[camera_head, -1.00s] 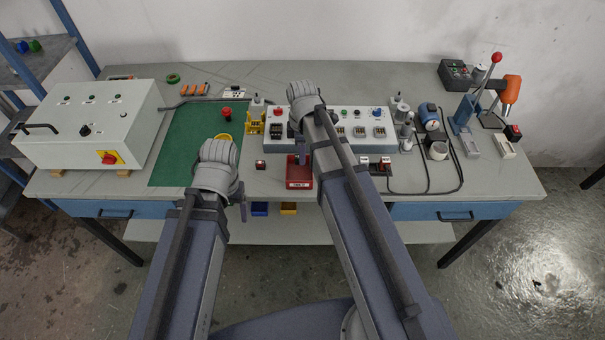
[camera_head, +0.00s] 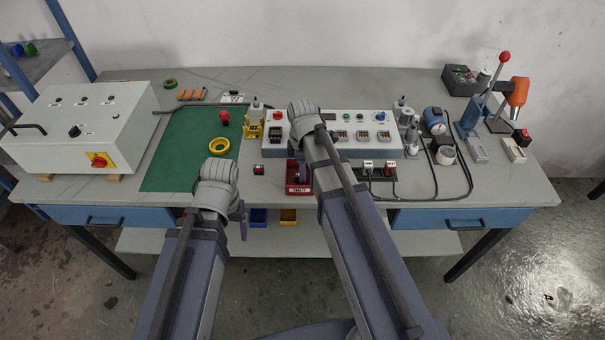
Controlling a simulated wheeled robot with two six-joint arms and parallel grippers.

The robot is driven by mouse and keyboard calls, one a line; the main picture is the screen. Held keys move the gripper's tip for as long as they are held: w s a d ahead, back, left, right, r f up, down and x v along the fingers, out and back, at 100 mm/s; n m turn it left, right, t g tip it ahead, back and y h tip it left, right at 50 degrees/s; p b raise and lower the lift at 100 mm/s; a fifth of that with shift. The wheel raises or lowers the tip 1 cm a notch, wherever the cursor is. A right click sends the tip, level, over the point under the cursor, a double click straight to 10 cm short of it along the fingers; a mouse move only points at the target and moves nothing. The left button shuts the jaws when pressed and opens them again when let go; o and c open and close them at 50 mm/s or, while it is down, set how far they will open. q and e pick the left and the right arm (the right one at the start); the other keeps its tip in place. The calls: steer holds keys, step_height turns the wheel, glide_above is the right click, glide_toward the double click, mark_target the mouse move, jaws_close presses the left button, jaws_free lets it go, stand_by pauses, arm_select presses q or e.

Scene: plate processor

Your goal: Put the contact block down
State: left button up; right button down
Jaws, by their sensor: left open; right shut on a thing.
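My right gripper (camera_head: 299,178) points down at the red bin (camera_head: 299,190) with a white label, near the table's front edge. Its fingertips seem to be inside or just above the bin. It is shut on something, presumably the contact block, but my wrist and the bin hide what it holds. My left gripper (camera_head: 243,217) is open and empty, in front of the table's front edge, left of the bin.
A small dark block with a red top (camera_head: 259,170) stands left of the bin. A green mat (camera_head: 180,160) with a yellow ring (camera_head: 219,146) lies further left. A grey control panel (camera_head: 350,147) stands behind the bin. Sockets with cables (camera_head: 377,170) lie to its right.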

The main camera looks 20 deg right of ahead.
steer(key=shift+f, duration=0.2)
steer(key=c, duration=0.7)
jaws_free()
steer(key=shift+c, duration=0.2)
steer(key=shift+r, duration=0.2)
step_height(320, 180, up, 12)
steer(key=p, duration=1.2)
steer(key=s+a+m+h, duration=0.1)
steer(key=s+a+m, duration=1)
steer(key=s, duration=0.3)
steer(key=shift+a+r, duration=0.1)
